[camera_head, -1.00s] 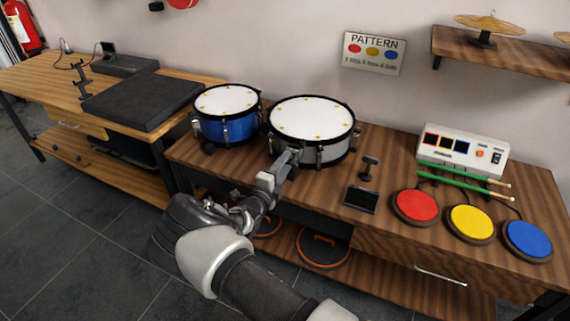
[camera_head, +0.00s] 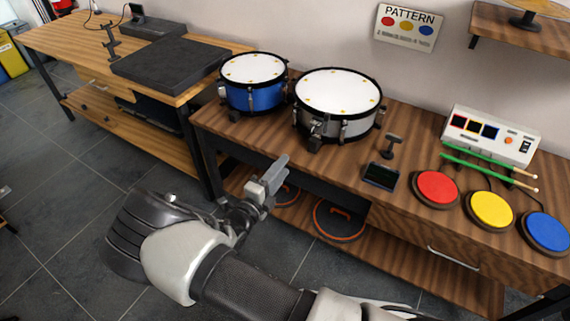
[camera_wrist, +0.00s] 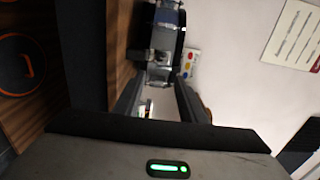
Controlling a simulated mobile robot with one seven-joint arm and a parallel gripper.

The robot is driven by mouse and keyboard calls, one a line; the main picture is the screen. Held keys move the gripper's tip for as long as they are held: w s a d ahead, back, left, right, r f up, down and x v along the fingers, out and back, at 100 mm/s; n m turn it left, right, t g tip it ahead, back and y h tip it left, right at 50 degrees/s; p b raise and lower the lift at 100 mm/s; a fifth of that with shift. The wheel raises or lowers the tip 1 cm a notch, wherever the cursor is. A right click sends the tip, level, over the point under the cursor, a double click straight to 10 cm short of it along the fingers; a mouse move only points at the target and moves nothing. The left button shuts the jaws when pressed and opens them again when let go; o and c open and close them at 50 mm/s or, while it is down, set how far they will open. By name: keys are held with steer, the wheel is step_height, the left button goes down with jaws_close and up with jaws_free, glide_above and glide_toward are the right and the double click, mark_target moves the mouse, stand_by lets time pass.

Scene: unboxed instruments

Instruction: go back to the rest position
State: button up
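My gripper (camera_head: 272,178) is in front of the dark wooden table's front edge, below and in front of the blue drum (camera_head: 254,96) and the grey drum (camera_head: 330,128). In the wrist view my gripper (camera_wrist: 158,88) has its two fingers apart, with nothing between them. The space beyond the fingers shows part of a drum and the wall. My arm reaches in from the bottom of the head view. No rest position is marked in view.
The table (camera_head: 300,158) bears a small black device (camera_head: 380,176), a control box (camera_head: 488,136), green drumsticks (camera_head: 482,166) and red (camera_head: 437,187), yellow (camera_head: 490,210) and blue (camera_head: 546,231) pads. A second bench (camera_head: 75,42) stands left. Floor (camera_head: 65,200) at left is clear.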

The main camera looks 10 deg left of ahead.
stand_by(0.4)
steer(key=s+d+r+m+g+h, duration=0.1)
steer(key=s+d+r+m+g, duration=0.3)
steer(key=d+r+m+g, duration=0.7)
steer(key=s+d+r+m+g+h, duration=0.1)
steer(key=s+d+r+m+g, duration=0.5)
steer(key=d+m, duration=0.95)
steer(key=s+r+m+t+y, duration=0.5)
steer(key=s+r+m+y, duration=0.3)
steer(key=s+r+m, duration=1.1)
steer(key=w+r+m+p, duration=0.4)
steer(key=r+p, duration=0.5)
steer(key=p, duration=0.5)
steer(key=shift+r+m+t, duration=0.3)
steer(key=shift+r+m, duration=0.05)
